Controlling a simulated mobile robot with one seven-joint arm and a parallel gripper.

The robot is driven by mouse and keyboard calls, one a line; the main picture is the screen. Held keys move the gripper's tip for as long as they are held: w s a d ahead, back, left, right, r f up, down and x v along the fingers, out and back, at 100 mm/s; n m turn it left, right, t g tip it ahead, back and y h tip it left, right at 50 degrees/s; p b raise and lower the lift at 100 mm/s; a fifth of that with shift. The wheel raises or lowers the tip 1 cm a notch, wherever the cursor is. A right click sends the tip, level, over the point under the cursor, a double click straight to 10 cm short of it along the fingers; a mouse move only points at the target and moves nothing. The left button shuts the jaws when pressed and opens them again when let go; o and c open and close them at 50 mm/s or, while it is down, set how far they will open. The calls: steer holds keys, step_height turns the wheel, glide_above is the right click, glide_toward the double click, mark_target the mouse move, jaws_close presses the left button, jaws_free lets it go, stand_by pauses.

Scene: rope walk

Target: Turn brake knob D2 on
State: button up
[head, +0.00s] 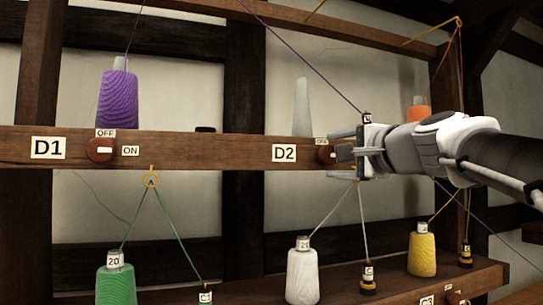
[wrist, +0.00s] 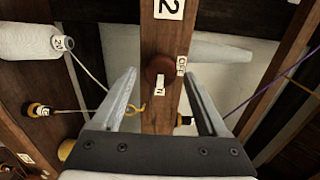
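Brake knob D2 (wrist: 158,70) is a round red-brown knob on the wooden rail, with a white mark that appears to lie toward the ON label (wrist: 160,88). The OFF label (wrist: 181,66) is at its right in the wrist view. In the head view, the knob is partly hidden behind my gripper (head: 343,152), just right of the D2 label (head: 284,153). My gripper is open, one finger on each side of the rail in the wrist view, with the knob between and beyond the fingertips. I cannot tell whether they touch anything.
Knob D1 (head: 100,150) is farther left on the same rail (head: 215,150). A purple spool (head: 117,100) and a pale cone (head: 302,107) stand above it. White (head: 302,275), green (head: 116,285) and yellow (head: 422,252) spools stand below, with threads running near my gripper.

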steer(key=shift+s, duration=0.1)
steer(key=v, duration=1.7)
steer(key=shift+s+r, duration=0.1)
